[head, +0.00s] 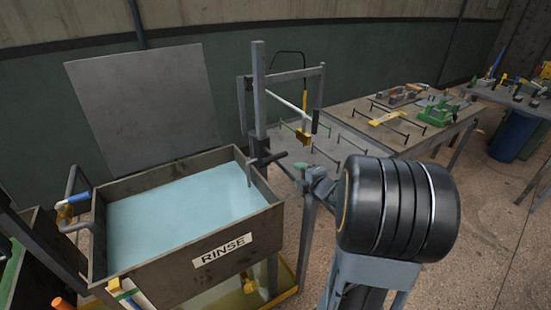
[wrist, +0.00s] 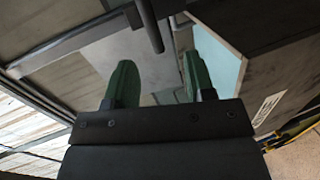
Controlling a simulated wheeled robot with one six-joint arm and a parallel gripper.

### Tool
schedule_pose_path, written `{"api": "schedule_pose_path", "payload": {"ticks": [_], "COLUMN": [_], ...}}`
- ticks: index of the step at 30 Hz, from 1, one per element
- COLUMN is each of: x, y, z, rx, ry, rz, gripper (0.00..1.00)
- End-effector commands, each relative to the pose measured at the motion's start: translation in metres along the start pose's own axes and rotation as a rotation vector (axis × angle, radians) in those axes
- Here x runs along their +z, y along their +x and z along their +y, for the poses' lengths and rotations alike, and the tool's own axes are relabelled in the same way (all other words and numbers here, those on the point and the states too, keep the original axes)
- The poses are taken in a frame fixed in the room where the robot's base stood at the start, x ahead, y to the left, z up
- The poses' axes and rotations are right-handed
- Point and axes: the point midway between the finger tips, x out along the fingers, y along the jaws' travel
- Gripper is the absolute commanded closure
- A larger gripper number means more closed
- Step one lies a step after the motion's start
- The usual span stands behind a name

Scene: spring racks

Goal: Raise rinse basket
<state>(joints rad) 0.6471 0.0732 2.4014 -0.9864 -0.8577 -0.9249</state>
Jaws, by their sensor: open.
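The rinse tank (head: 222,248) is a brown metal box labelled RINSE, filled with light blue liquid (head: 180,212). No basket shows; the liquid's surface hides what is below. A grey upright post (head: 259,95) stands at the tank's back right corner, with a dark handle (head: 273,157) low on it. A thin rod (head: 249,173) hangs beside the post at the tank's edge. My gripper (head: 303,168) is just right of the handle, partly hidden by my arm. In the wrist view its green fingers (wrist: 157,60) are apart and empty, and a dark bar (wrist: 150,25) shows beyond them.
A grey panel (head: 145,105) stands behind the tank. A pipe with a blue and orange handle (head: 72,205) is at the tank's left. A workbench (head: 365,120) with tools stands behind to the right. Open floor (head: 480,220) lies to the right.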

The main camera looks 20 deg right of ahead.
Motion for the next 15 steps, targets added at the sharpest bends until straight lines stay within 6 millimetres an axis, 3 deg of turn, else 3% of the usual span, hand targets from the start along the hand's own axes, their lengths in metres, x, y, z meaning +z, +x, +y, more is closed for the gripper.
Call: {"api": "schedule_pose_path", "payload": {"ticks": [8,15], "x": [-0.011,-0.014], "y": [0.013,0.057], "z": [0.011,0.014], "rx": [0.06,0.058], "ry": [-0.097,-0.096], "rz": [0.057,0.057], "gripper": [0.5,0.5]}}
